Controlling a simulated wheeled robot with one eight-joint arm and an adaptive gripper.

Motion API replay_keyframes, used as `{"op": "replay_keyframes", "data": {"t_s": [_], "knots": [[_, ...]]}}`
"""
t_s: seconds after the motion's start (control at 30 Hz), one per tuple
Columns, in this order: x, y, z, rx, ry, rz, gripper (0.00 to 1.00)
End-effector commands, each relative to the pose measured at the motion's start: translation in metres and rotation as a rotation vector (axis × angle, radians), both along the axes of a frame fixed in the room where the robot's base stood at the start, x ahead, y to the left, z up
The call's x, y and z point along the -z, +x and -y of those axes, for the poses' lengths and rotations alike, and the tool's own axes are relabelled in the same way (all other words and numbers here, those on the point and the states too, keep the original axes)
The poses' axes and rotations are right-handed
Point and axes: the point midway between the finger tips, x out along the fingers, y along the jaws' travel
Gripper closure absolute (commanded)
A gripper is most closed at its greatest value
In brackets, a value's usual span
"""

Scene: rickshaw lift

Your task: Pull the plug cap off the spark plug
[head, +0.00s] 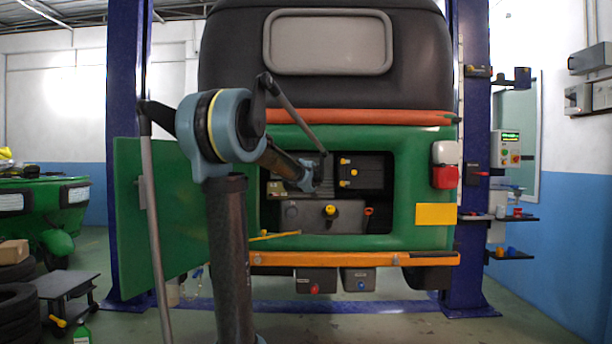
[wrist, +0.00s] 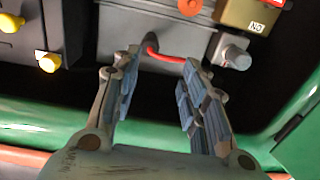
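My gripper (wrist: 160,60) is open in the wrist view, its two fingers apart with a red lead (wrist: 172,56) showing between their tips. A grey cylindrical part (wrist: 234,52) sticks out just right of the right finger. I cannot tell surely which part is the plug cap; the lead's left end is dark and partly hidden. In the head view my gripper (head: 312,178) is inside the rickshaw's open rear bay, and the lead is too small to see.
The green bay edge (wrist: 60,125) runs close under the gripper. In the head view a green door (head: 150,215) hangs open at left, and a grey box (head: 340,222) lies below.

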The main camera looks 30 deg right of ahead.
Motion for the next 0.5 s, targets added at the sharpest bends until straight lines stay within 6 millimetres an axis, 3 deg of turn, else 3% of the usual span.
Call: {"op": "replay_keyframes", "data": {"t_s": [0.1,0.23,0.5], "knots": [[-0.002,-0.001,0.014,0.027,-0.003,0.005,0.6],[-0.003,0.004,0.017,0.029,-0.005,0.006,0.6],[-0.003,0.03,0.028,0.022,-0.004,0.005,0.6]]}}
